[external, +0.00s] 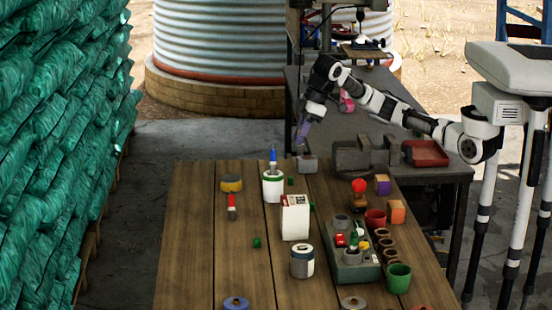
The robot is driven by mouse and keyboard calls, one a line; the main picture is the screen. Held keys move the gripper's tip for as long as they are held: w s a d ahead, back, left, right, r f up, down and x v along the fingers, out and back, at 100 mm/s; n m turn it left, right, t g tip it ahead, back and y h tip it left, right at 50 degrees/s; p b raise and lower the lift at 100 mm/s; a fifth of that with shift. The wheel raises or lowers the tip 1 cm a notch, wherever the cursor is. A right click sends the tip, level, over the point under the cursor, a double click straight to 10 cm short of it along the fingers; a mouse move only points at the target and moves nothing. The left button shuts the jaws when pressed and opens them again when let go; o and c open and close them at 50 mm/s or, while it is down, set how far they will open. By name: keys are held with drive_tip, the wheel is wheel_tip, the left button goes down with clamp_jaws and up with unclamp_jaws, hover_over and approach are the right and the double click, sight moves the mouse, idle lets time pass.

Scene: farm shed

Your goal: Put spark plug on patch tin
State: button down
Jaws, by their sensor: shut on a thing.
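My gripper (302,136) hangs at the far edge of the wooden table, with its purple end pointing down. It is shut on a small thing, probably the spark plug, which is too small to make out. Just below it a small grey box-like tin (307,164) sits on the table's far edge; it may be the patch tin, but its markings are not readable. A gap shows between my gripper and this tin. I see no other clear spark plug on the table.
A white-and-green can (273,186) holding a blue-handled tool stands left of the tin. A white carton (295,218), a lidded jar (302,262) and a grey-green tray (354,270) stand nearer. A vise (366,154) is at right.

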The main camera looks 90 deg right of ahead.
drive_tip(key=w+d+r+m+p, duration=0.1)
drive_tip(key=w+d+r+p, duration=0.1)
drive_tip(key=w+r, duration=0.4)
drive_tip(key=w+d+r+m+h+p, duration=0.1)
drive_tip(key=w+r, duration=0.5)
drive_tip(key=w, duration=0.7)
drive_tip(key=shift+d+m+p, duration=0.4)
drive_tip(key=shift+d+p, duration=0.25)
drive_tip(key=shift+d, duration=0.3)
drive_tip(key=shift+w, duration=0.15)
drive_tip(key=shift+w+d+f+p, duration=0.15)
drive_tip(key=shift+w+p, duration=0.05)
drive_tip(key=shift+p, duration=0.1)
drive_tip(key=shift+w+d+f, duration=0.1)
drive_tip(key=shift+f, duration=0.1)
drive_tip(key=b, duration=0.3)
hover_over(231, 178)
drive_tip(key=shift+f, duration=10)
